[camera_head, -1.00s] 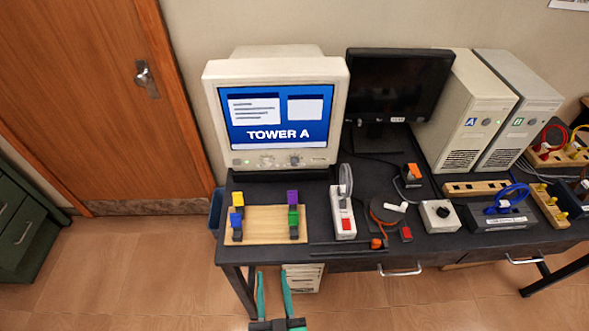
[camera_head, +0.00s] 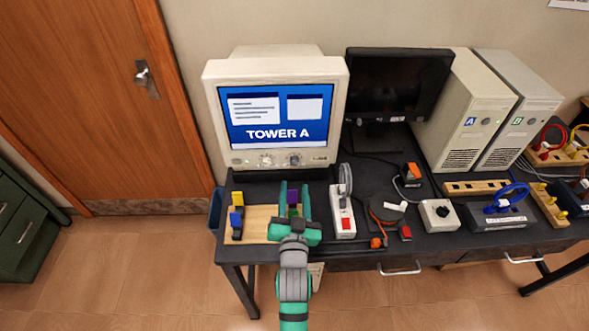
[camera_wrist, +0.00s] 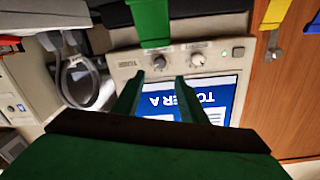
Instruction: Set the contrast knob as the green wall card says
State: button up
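The beige monitor (camera_head: 334,110) shows "TOWER A" on its screen and has two small knobs below it. In the head view these are a left knob (camera_head: 266,161) and a right knob (camera_head: 295,160). The wrist view shows them upside down, as a dark-centred knob (camera_wrist: 159,62) and a paler knob (camera_wrist: 197,60). Their labels and settings are too small to read. My gripper (camera_head: 294,186) is open and empty, in front of the monitor below the right knob. In the wrist view its fingers (camera_wrist: 158,85) are apart, pointing toward the dark-centred knob without touching it. No green wall card shows.
A wooden board (camera_head: 262,218) with yellow, blue, purple and green blocks lies below my gripper. A white power strip (camera_head: 343,212) stands close to the right. A dark monitor (camera_head: 397,85) and two towers stand further right. A cut-off white sheet (camera_head: 570,4) hangs top right.

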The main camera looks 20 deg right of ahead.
aim_at(295, 163)
jog(key=x, duration=0.8)
jog(key=shift+w+d, duration=0.15)
jog(key=shift+w, duration=0.2)
grip_shut()
